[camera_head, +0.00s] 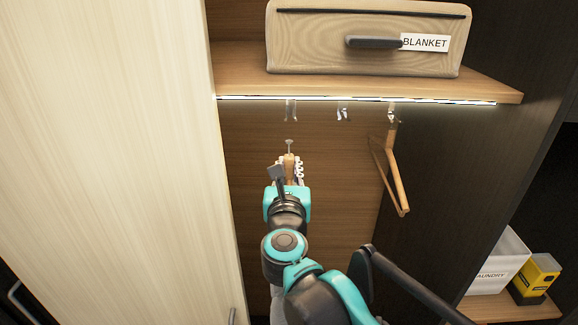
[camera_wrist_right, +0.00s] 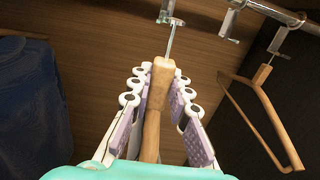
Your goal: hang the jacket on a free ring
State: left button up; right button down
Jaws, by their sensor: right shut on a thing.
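My right gripper (camera_head: 289,168) is shut on the wooden neck of a hanger (camera_wrist_right: 157,85), its pads on both sides. The hanger's thin metal pin stands upright, ending in a small flat disc. In the head view, the pin top is just below the left ring (camera_head: 290,110), with a small visible gap. The middle ring (camera_head: 342,111) is empty. The right ring (camera_head: 391,113) bears another bare wooden hanger (camera_head: 397,180). No jacket shows clearly; my arm covers the space below the held hanger. A dark blue shape fills the wrist view's left edge; I cannot tell what it is. My left gripper is out of view.
A shelf (camera_head: 490,88) with a lit front edge is above the rings and bears a blanket box (camera_head: 365,55). A pale door panel (camera_head: 110,150) stands close on the left. A laundry box (camera_head: 500,262) and a yellow-black box (camera_head: 538,277) sit lower right.

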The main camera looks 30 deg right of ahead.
jog(key=shift+p+v, duration=2)
jog(key=shift+v, duration=1.45)
